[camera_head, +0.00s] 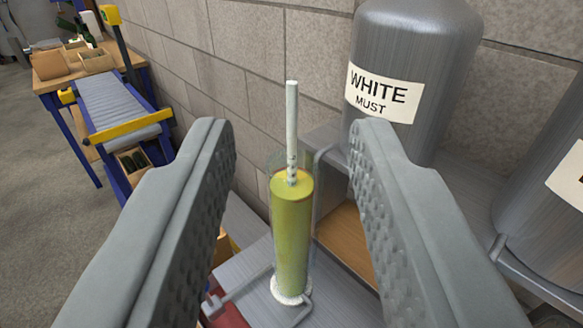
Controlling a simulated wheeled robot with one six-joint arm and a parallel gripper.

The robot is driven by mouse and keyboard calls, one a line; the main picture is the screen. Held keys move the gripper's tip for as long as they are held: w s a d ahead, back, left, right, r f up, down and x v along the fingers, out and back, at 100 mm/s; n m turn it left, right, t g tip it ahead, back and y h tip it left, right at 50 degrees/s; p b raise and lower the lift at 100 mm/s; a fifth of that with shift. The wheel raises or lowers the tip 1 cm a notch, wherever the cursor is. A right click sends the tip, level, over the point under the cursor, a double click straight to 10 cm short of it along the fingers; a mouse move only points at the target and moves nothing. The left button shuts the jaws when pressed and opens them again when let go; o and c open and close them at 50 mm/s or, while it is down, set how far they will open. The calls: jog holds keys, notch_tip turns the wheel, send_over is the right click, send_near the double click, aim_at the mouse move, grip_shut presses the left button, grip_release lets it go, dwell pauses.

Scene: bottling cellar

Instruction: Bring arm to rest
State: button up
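My gripper (288,150) is open, its two grey textured fingers wide apart at left and right. Nothing is held between them. Beyond and between the fingers stands a clear cylinder of yellow-green liquid (291,240) on a pale round foot. A white stem (292,125) sticks up out of the liquid. The fingers appear apart from the cylinder, though the depth between them is hard to judge.
A metal tank labelled "WHITE MUST" (410,45) stands behind at right, with another tank (550,200) at the right edge. A roller conveyor (108,100) and a wooden table (50,85) are at upper left. A block wall (260,45) runs behind. Grey floor (40,170) is open at left.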

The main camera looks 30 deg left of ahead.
dwell(0.3)
jog(key=s+a+r+m+t+h, duration=0.1)
jog(key=s+a+m+t+h, duration=0.1)
jog(key=s+t+h, duration=0.3)
jog(key=s+a+r+m+t+h, duration=0.1)
jog(key=s+a+r+m+h, duration=0.1)
jog(key=s, duration=0.5)
jog(key=s+a+f+m+g+h, duration=0.1)
jog(key=s+a+f+g, duration=0.1)
jog(key=s+f, duration=0.4)
jog(key=s+a+f+m+g+h, duration=0.1)
jog(key=s+f+g, duration=0.1)
jog(key=s+f, duration=0.4)
notch_tip(320, 180, down, 4)
jog(key=shift+a, duration=0.4)
dwell(4.7)
